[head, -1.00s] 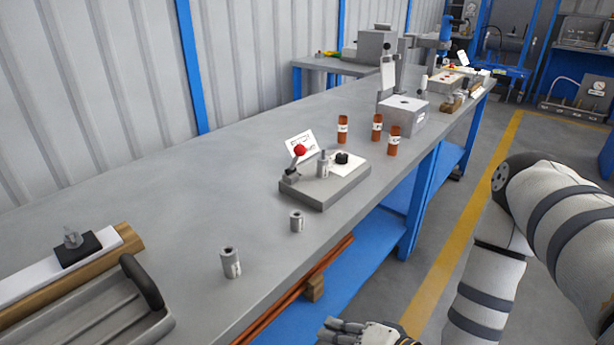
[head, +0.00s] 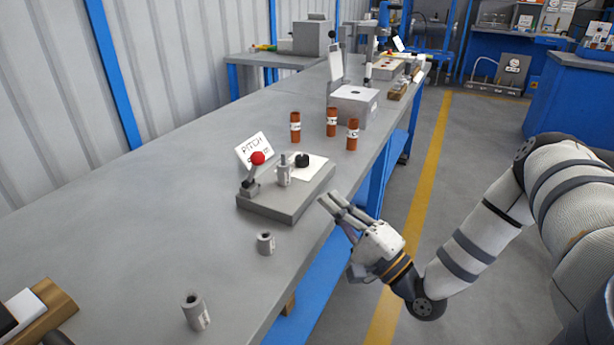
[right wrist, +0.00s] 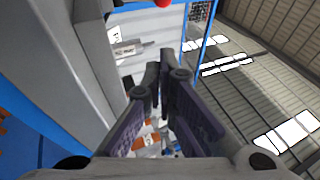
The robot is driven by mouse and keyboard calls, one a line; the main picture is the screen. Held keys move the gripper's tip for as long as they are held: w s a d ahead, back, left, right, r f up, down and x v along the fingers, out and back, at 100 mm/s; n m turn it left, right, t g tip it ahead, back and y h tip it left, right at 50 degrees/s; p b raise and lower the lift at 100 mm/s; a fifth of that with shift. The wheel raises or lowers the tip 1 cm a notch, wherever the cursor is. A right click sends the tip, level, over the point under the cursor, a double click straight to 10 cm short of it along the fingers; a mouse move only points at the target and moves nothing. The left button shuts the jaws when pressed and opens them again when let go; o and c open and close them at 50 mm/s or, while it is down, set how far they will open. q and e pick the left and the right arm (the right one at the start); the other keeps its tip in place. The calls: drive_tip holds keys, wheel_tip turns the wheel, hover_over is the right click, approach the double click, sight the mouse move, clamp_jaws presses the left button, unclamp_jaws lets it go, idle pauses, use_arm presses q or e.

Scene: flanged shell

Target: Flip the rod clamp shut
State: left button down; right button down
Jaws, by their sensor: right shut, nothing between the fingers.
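The rod clamp fixture is a grey block (head: 290,207) near the bench's front edge. A lever with a red ball knob (head: 258,158) stands tilted up at its left end. A grey upright cylinder (head: 283,172) and a black knob (head: 302,160) stand beside it on the block. My right gripper (head: 330,200) is shut and empty, just off the block's right side, over the bench's front edge. In the right wrist view its fingers (right wrist: 165,78) are together, and part of the red knob (right wrist: 163,3) shows at the top edge. My left gripper is not in view.
Two grey sleeves (head: 265,243) (head: 196,311) stand on the bench (head: 150,220) in front of the block. Several orange-brown bottles (head: 331,122) stand behind it. The bench left of the block is clear.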

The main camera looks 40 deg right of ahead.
sight(253, 169)
drive_tip(key=x, duration=0.9)
drive_tip(key=shift+w+a, duration=0.1)
drive_tip(key=shift+a, duration=0.1)
drive_tip(key=shift+w+a+r+p, duration=0.4)
drive_tip(key=shift+w+a, duration=0.25)
drive_tip(key=shift+a, duration=0.3)
drive_tip(key=shift+w+a+r, duration=0.15)
drive_tip(key=shift+w+a, duration=0.15)
drive_tip(key=shift+a, duration=0.05)
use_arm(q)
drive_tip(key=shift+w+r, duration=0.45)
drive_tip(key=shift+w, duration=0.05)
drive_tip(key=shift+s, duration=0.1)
use_arm(e)
drive_tip(key=shift+w, duration=0.1)
